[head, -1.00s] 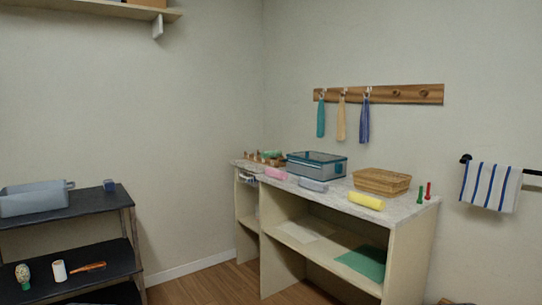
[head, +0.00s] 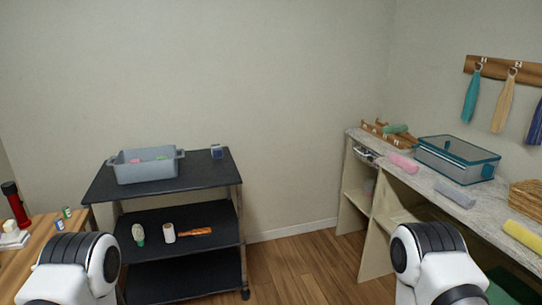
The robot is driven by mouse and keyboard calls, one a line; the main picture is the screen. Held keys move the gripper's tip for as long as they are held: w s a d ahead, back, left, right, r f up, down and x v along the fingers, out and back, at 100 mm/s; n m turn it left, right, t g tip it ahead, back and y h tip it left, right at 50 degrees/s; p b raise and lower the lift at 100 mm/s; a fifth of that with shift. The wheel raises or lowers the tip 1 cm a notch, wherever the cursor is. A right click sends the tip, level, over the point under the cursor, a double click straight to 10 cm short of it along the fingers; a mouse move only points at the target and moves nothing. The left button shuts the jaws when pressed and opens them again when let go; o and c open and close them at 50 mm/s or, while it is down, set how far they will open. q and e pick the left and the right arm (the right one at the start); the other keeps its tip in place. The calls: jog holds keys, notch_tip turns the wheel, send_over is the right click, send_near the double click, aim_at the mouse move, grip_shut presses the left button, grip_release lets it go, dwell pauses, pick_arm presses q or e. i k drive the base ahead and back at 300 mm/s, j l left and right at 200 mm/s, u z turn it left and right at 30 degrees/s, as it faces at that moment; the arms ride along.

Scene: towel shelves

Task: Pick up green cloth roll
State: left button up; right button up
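A green cloth roll (head: 395,129) lies at the far end of the stone-topped counter in the head view, at the wooden rack (head: 376,133). It is small and distant, so I cannot tell whether it rests in or on the rack. Pink (head: 403,164), grey (head: 455,194) and yellow (head: 523,236) rolls lie apart along the counter's front edge. My two arms show only as white and black links at the bottom left and bottom right. Both grippers are out of frame.
A black cart (head: 182,181) holds a grey bin (head: 150,172) with pink and green items inside. A teal-rimmed clear box (head: 456,160) and a wicker basket (head: 527,199) stand on the counter (head: 424,184). Wooden floor (head: 305,259) is open between cart and counter.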

aim_at(397, 129)
jog(key=i+j, duration=0.15)
jog(key=i, duration=0.55)
jog(key=i+j, duration=0.1)
jog(key=i, duration=0.6)
